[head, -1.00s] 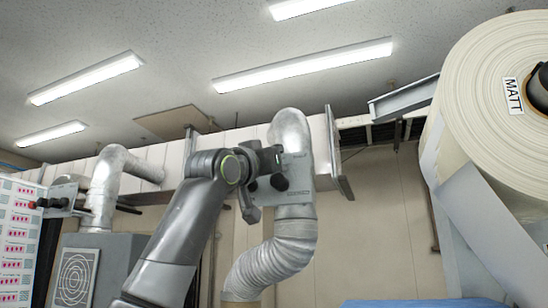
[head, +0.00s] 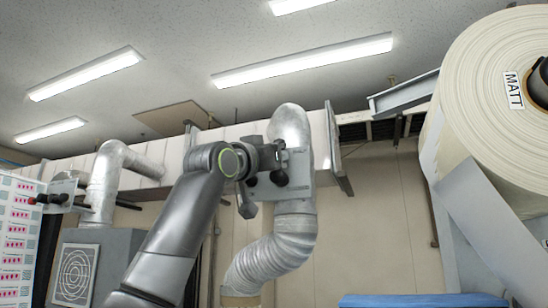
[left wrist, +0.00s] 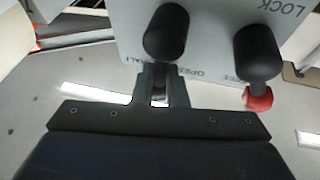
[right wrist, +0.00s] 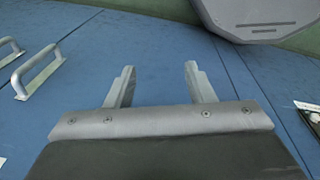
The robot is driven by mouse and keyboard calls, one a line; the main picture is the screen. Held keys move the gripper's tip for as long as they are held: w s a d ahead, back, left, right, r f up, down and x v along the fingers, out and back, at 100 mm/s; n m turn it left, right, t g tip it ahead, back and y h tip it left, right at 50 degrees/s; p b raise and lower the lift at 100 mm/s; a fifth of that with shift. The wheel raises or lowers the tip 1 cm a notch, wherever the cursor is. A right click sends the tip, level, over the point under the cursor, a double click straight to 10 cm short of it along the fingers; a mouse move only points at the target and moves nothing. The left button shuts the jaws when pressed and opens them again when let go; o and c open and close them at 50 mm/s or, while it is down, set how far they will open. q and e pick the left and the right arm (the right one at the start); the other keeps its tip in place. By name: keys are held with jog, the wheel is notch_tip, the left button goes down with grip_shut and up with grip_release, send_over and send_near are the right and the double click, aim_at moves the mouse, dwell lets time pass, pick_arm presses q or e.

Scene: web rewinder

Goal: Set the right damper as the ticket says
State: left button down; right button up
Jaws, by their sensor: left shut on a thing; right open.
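The right damper's grey plate (head: 298,170) sits on the bright metal duct, with black knobs showing in the head view. The left wrist view shows the plate (left wrist: 215,62) close up, with upside-down lettering including LOCK and OPEN. My left gripper (left wrist: 161,88) is shut on the black-knobbed handle (left wrist: 167,32), and the fingers meet just below the knob. A second black knob (left wrist: 257,50) with a red end stands beside it, not touched. In the head view my left gripper (head: 270,157) is at the plate. My right gripper (right wrist: 160,85) is open and empty over a blue surface. No ticket is readable.
A large roll labelled MATT (head: 480,110) stands at the right. The blue surface (right wrist: 150,50) under my right gripper has metal handles (right wrist: 38,70).

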pick_arm(q)
jog(key=m, duration=0.1)
jog(key=m+g+h, duration=0.1)
jog(key=m, duration=0.1)
jog(key=shift+s+d+r, duration=0.1)
jog(key=shift+s+d, duration=0.05)
jog(key=shift+d, duration=0.15)
jog(key=shift+s+d+f+m+g+h, duration=0.15)
jog(key=shift+m+g, duration=0.25)
jog(key=shift+m, duration=0.45)
jog(key=shift+d+m+g+h, duration=0.1)
jog(key=shift+d+m+g, duration=0.25)
jog(key=shift+m, duration=0.45)
jog(key=shift+s+d+f+m+g+h, duration=0.15)
jog(key=shift+m+g, duration=0.3)
jog(key=shift+m, duration=0.4)
jog(key=shift+w, duration=0.1)
jog(key=c, duration=1.5)
grip_release()
jog(key=shift+o, duration=0.2)
